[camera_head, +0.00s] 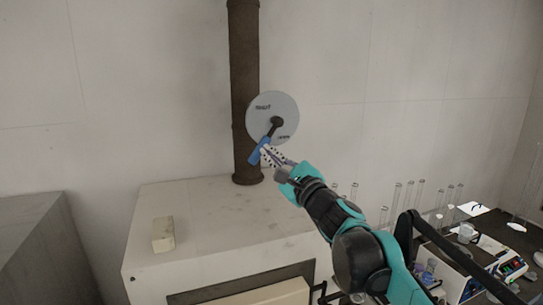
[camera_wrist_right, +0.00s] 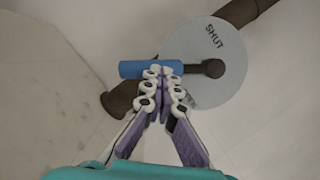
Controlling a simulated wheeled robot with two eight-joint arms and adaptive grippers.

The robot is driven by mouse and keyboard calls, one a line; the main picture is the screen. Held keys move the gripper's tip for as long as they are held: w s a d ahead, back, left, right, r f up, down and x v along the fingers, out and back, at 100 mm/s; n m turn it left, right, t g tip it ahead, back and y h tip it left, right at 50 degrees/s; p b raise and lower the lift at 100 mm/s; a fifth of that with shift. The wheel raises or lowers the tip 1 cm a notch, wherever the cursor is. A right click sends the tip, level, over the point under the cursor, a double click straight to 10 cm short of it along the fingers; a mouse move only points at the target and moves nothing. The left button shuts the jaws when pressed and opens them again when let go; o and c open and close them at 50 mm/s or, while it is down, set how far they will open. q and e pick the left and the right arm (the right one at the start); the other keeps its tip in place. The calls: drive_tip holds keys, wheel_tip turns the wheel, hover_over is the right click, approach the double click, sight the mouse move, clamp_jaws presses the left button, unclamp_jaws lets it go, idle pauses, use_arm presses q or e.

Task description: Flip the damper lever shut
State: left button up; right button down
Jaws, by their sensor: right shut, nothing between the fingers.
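The damper lever has a blue handle (camera_head: 259,150) and a dark pivot (camera_head: 277,122) on a round grey plate (camera_head: 280,104). It points down and left from the pivot. In the right wrist view the blue handle (camera_wrist_right: 138,69) lies level, left of the pivot (camera_wrist_right: 213,68). "SHUT" is printed on the plate (camera_wrist_right: 232,75) above the pivot there; in the head view small lettering shows at upper left and lower right. My right gripper (camera_head: 268,155) is shut and empty, its fingertips (camera_wrist_right: 163,78) at the handle's side, seemingly touching it. My left gripper is out of view.
A dark vertical pipe (camera_head: 244,75) stands behind the plate on a pale furnace-like block (camera_head: 205,205). A cream brick (camera_head: 163,234) lies on its left part. Several glass tubes (camera_head: 396,204) and lab equipment (camera_head: 506,263) stand at right, beyond my arm.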

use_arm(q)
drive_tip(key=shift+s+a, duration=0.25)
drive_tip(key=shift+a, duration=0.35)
use_arm(e)
drive_tip(key=shift+s+a+r+m+t+h, duration=0.15)
drive_tip(key=shift+a+r+m+t+h, duration=0.2)
drive_tip(key=shift+m, duration=0.55)
drive_tip(key=shift+s+a+r+m+t+h, duration=0.15)
drive_tip(key=shift+a+m+t, duration=0.25)
drive_tip(key=shift+m, duration=0.5)
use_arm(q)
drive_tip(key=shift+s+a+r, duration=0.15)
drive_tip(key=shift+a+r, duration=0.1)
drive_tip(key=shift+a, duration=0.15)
use_arm(e)
drive_tip(key=shift+s+a+r, duration=0.15)
drive_tip(key=shift+a+r, duration=0.2)
drive_tip(key=shift+r, duration=0.1)
idle(0.6)
